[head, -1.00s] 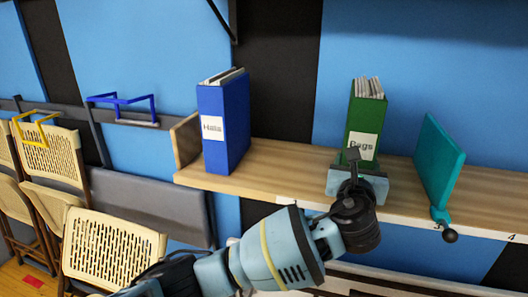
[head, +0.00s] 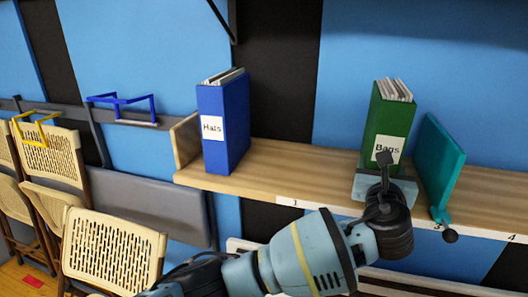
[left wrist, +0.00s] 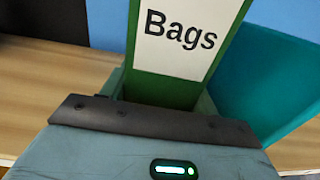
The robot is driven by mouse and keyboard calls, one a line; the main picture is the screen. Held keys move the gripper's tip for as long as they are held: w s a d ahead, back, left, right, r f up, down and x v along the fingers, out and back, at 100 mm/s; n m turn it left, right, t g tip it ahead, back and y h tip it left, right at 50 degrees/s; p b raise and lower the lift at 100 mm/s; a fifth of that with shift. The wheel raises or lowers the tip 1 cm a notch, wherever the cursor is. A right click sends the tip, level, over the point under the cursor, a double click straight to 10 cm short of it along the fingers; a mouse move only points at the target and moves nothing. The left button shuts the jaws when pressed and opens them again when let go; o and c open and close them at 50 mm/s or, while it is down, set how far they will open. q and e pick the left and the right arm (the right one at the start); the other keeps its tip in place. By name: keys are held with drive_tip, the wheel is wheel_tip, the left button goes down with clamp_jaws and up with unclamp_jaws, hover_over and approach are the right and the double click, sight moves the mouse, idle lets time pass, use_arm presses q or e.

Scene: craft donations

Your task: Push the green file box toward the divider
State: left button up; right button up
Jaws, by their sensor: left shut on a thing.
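The green file box (head: 387,118), labelled "Bags" and holding papers, stands on the wooden shelf, slightly tilted in the picture. The teal divider (head: 440,165) stands close on its right; I cannot tell whether they touch. My left gripper (head: 384,184) is at the lower front of the box and shut on it; its fingertips are largely hidden. In the left wrist view, the box (left wrist: 165,88) rises from my gripper (left wrist: 160,108), with the divider (left wrist: 265,85) just to the right. My right gripper is not in view.
A blue file box (head: 222,125), labelled "Hats", stands farther left beside a wooden end panel (head: 185,140). The shelf (head: 295,165) is clear between the two file boxes. Folding chairs (head: 105,255) stand at the lower left.

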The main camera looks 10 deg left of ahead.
use_arm(q)
drive_tip(key=shift+d, duration=1.4)
drive_tip(key=shift+s+d+b, duration=0.1)
drive_tip(key=shift+d+b, duration=0.25)
drive_tip(key=shift+d, duration=1.15)
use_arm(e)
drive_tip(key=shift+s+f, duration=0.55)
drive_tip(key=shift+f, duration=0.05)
use_arm(q)
drive_tip(key=o, duration=0.9)
drive_tip(key=shift+s+a+r+p, duration=0.1)
drive_tip(key=shift+s+p, duration=0.3)
drive_tip(key=shift+s, duration=1.8)
drive_tip(key=shift+s+a, duration=0.15)
drive_tip(key=shift+s, duration=4.15)
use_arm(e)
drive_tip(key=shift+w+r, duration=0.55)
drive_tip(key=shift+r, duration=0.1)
